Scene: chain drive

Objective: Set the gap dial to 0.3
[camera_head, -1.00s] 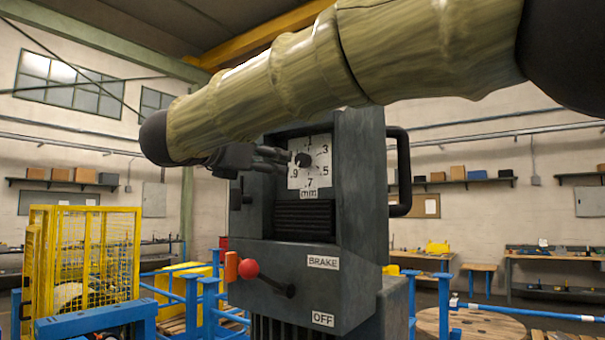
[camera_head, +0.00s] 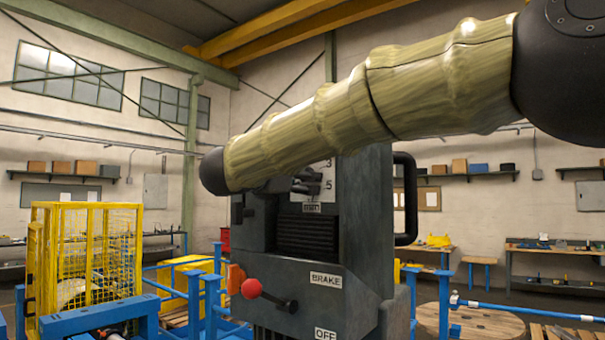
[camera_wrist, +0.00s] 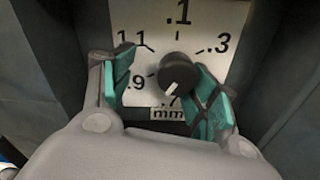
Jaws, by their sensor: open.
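The gap dial has a black round knob (camera_wrist: 178,73) with a white mark, on a white plate (camera_wrist: 140,92) with numbers around it. In the wrist view the mark points down and slightly left, toward the .7. The .3 is at the upper right; the .5 is hidden behind the right finger. My gripper (camera_wrist: 163,62) is open, with its green-padded fingers either side of the knob. The right finger looks closer and overlaps the knob's edge; I cannot tell if it touches. In the head view my arm covers most of the plate (camera_head: 327,190) and my gripper (camera_head: 307,184).
The dial is on a dark grey machine housing (camera_head: 364,220) with a side handle (camera_head: 407,200). Below are a red-knobbed brake lever (camera_head: 252,288) and a BRAKE label (camera_head: 325,280). A yellow cage (camera_head: 90,260) and blue rails stand to the left.

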